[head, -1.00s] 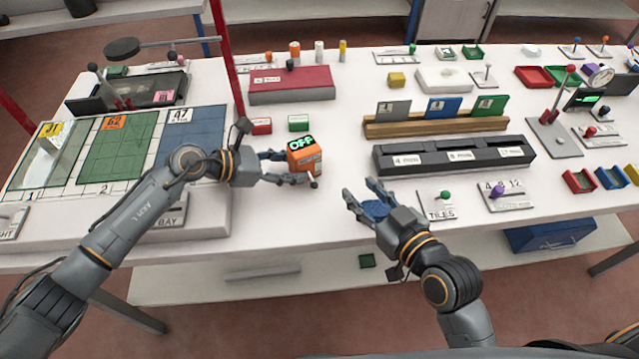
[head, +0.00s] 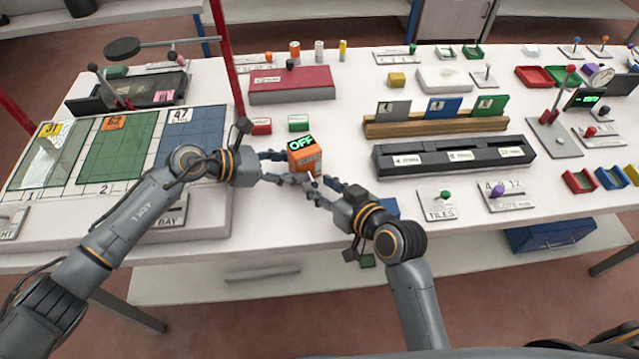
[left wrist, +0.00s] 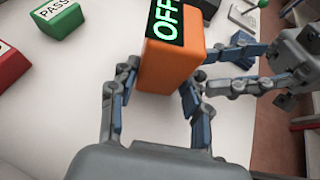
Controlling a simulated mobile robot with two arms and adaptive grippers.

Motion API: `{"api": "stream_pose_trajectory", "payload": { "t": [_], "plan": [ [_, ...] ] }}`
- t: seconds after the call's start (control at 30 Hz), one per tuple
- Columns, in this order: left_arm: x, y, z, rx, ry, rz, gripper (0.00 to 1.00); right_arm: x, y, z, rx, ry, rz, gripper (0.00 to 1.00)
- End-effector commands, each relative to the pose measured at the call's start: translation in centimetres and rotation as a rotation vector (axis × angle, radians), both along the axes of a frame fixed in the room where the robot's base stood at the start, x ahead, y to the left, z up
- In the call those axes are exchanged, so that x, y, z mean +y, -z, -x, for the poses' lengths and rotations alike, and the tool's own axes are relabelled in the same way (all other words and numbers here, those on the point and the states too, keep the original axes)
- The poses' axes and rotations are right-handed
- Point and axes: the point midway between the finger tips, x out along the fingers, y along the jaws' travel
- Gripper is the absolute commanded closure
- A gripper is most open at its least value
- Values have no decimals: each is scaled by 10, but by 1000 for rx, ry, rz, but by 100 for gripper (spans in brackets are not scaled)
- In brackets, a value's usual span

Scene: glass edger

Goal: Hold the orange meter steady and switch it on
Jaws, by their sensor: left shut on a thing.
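The orange meter (head: 305,160) stands on the white table, and its dark top display reads OFF in green letters. My left gripper (head: 285,168) is shut on it from the left, with one finger on each side. The left wrist view shows the meter (left wrist: 170,68) between these fingers (left wrist: 155,100). My right gripper (head: 313,182) is at the meter's front right corner, fingers pointing at it. In the left wrist view its fingers (left wrist: 212,68) are apart, close beside the meter's right side. The small lever seen earlier on that corner is mostly hidden by these fingers.
A red block (head: 261,126) and a green PASS block (head: 298,123) sit just behind the meter. A black slotted rack (head: 455,158) stands to the right, and the raised bay with glass panels (head: 118,150) to the left.

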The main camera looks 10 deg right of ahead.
Motion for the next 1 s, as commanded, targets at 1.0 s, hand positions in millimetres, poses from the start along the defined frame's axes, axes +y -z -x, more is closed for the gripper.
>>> {"api": "stream_pose_trajectory", "payload": {
  "t": [1.0],
  "plan": [
    [1,1,0,1,0,-3,70,5,3,-9,21,-3,12,100]
  ]
}}
